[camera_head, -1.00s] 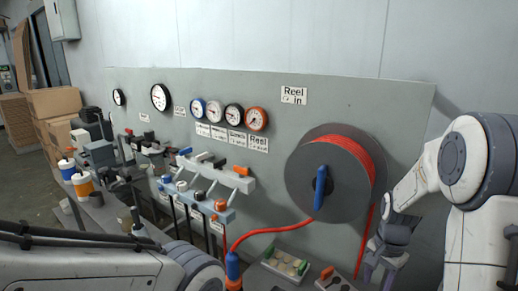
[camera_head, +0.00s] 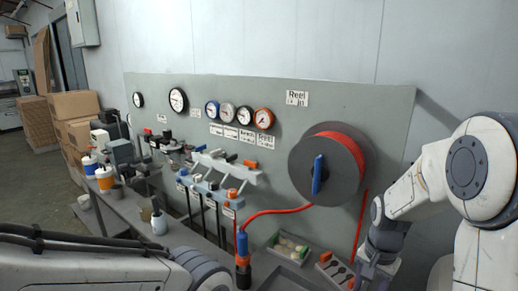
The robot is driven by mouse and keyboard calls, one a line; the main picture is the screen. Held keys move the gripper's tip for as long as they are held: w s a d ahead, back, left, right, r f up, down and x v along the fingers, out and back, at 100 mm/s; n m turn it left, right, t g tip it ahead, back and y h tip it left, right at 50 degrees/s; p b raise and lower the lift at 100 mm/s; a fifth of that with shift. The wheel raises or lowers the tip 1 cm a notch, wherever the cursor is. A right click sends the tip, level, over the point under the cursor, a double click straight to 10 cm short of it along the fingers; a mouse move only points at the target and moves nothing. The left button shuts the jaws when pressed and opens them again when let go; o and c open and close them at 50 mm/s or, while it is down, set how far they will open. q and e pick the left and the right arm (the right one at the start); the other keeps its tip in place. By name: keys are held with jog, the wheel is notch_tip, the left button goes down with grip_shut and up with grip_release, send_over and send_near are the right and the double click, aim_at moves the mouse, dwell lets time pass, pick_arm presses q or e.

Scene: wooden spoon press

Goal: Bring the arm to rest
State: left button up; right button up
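My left arm comes in along the bottom left, and its gripper is hidden below the frame or behind the arm. My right arm hangs down at the right. Its wrist and gripper (camera_head: 372,270) point down beside the small trays, and the fingers are too cut off and dark to tell whether they are open. A grey hose reel (camera_head: 300,160) with a blue handle (camera_head: 317,175) is on the panel. Its red hose (camera_head: 275,211) runs down to a blue nozzle (camera_head: 242,246), which stands upright on the bench.
A grey panel (camera_head: 250,90) with several gauges stands behind the bench. Levers (camera_head: 222,170) stick out from it. A tray with pale round pieces (camera_head: 290,246) and a tray with wooden spoons (camera_head: 335,270) lie near my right gripper. Cardboard boxes (camera_head: 75,105) are stacked at the left.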

jog(key=s+a+r+n+p, duration=0.1)
jog(key=s+a+r+n, duration=0.25)
jog(key=a, duration=0.35)
jog(key=s+a+r+n+p, duration=0.1)
jog(key=s+a+r+n, duration=0.25)
jog(key=a, duration=0.25)
jog(key=s+a+r+n+p, duration=0.1)
jog(key=s+a+n, duration=0.2)
jog(key=s, duration=0.3)
jog(key=s+a+r+n+p, duration=0.1)
jog(key=s+a+r+n, duration=0.1)
jog(key=s+a+n, duration=0.2)
jog(key=s+n, duration=0.2)
jog(key=s, duration=0.1)
jog(key=shift+a+r+n+y, duration=0.15)
jog(key=shift+a+n+y, duration=0.15)
jog(key=shift+y, duration=0.1)
